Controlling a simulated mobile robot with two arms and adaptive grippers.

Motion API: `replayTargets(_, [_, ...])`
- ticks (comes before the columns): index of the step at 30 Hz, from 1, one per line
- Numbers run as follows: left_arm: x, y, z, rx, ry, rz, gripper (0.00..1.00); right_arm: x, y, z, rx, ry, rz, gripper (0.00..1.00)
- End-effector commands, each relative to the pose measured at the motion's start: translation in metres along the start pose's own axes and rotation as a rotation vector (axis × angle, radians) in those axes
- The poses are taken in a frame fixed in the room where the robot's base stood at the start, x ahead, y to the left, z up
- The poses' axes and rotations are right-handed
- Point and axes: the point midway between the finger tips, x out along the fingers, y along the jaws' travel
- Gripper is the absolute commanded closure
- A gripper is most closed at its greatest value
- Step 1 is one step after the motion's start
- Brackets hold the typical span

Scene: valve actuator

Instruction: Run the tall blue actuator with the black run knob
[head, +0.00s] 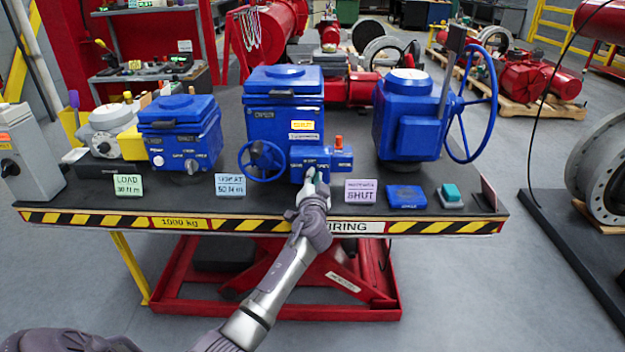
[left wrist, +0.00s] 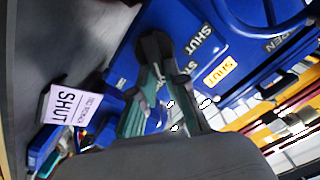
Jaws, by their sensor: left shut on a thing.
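The tall blue actuator (head: 283,108) stands in the middle of the lift table, with a handwheel (head: 263,160) low on its left front. A smaller blue control box (head: 341,159) juts from its lower front. My left gripper (head: 311,178) reaches up to that box from the front edge. In the left wrist view the black run knob (left wrist: 153,46) sits at the tips of my left gripper (left wrist: 158,72), whose green fingers are closed on it. "SHUT" labels (left wrist: 200,38) show beside the knob. The knob is mostly hidden by the gripper in the head view. My right gripper is not in view.
A shorter blue actuator (head: 180,135) stands left, and another with a large handwheel (head: 408,118) stands right. Label cards, including a "SHUT" card (head: 361,192), and a green button box (head: 451,195) line the front. The striped table edge (head: 90,219) runs below.

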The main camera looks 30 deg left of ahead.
Motion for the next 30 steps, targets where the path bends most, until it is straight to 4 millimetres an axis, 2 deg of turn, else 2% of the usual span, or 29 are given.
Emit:
replayTargets(9, [-0.0003,0.0039,0.0013,0.137,-0.002,0.002,1.0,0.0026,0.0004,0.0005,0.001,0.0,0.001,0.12])
replayTargets(26, [-0.0003,0.0046,0.0016,0.169,-0.002,0.002,1.0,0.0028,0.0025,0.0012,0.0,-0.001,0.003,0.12])
replayTargets(27, [-0.0003,0.0046,0.0016,0.169,-0.002,0.002,0.82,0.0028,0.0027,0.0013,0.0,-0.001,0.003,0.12])
replayTargets(30, [-0.0003,0.0044,0.0014,0.168,-0.002,0.002,0.65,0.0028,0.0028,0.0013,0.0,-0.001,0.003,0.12])
